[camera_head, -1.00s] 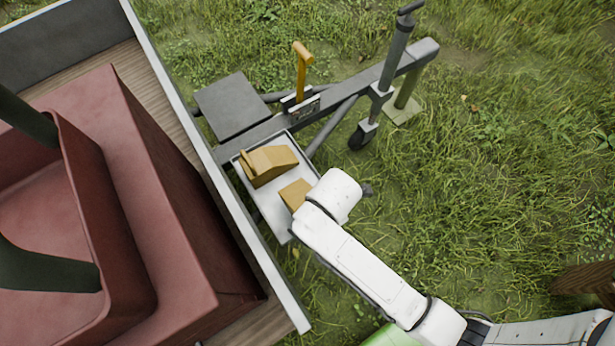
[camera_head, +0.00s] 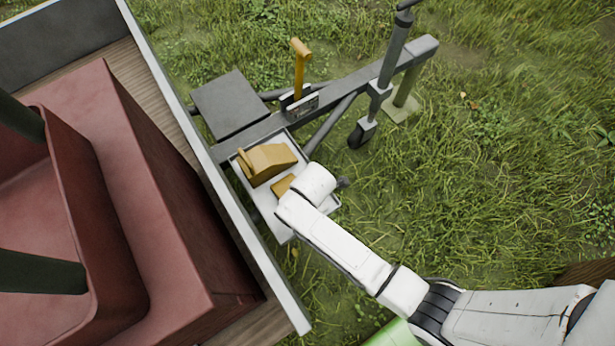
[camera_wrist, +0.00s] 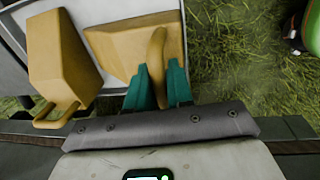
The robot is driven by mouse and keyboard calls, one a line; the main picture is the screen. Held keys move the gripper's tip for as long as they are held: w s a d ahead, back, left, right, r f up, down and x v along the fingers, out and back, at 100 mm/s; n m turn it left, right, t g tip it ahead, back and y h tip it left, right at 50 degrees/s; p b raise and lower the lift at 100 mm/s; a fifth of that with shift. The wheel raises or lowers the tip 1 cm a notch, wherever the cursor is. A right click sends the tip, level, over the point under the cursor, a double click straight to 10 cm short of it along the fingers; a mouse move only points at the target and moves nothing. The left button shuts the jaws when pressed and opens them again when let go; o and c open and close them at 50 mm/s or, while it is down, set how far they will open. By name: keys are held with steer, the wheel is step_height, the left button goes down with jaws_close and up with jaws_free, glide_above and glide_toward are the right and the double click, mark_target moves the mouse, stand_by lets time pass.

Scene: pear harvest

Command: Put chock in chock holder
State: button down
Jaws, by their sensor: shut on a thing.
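The chock holder (camera_head: 270,219) is a shallow pale tray on the trailer's drawbar. A yellow chock (camera_head: 267,163) sits in its upper part and also shows at the left in the wrist view (camera_wrist: 60,55). A second yellow chock (camera_head: 283,186) is over or in the lower part, partly hidden by my white wrist. In the wrist view my gripper (camera_wrist: 158,82) has its teal fingers shut on the looped handle of this second chock (camera_wrist: 120,45). The two chocks lie side by side with a narrow gap. I cannot tell whether the held chock touches the tray floor.
The trailer bed edge (camera_head: 205,160) runs close along the tray's left, with a large red bin (camera_head: 165,200) on the bed. The drawbar (camera_head: 340,88), an orange-yellow handle (camera_head: 300,68) and a jockey wheel post (camera_head: 385,75) stand beyond the tray. Grass is open to the right.

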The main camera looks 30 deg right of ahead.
steer(key=c, duration=1)
jaws_free()
step_height(320, 180, up, 12)
steer(key=s+p, duration=0.2)
steer(key=s+d+r+m, duration=0.3)
steer(key=s+d+m, duration=0.2)
steer(key=m, duration=0.4)
steer(key=s+d+r+m, duration=0.3)
steer(key=s+d+m, duration=0.3)
steer(key=s+m, duration=0.2)
steer(key=shift+s+r+m, duration=0.15)
steer(key=shift+s+m, duration=0.15)
steer(key=shift+m, duration=0.4)
steer(key=shift+d, duration=0.1)
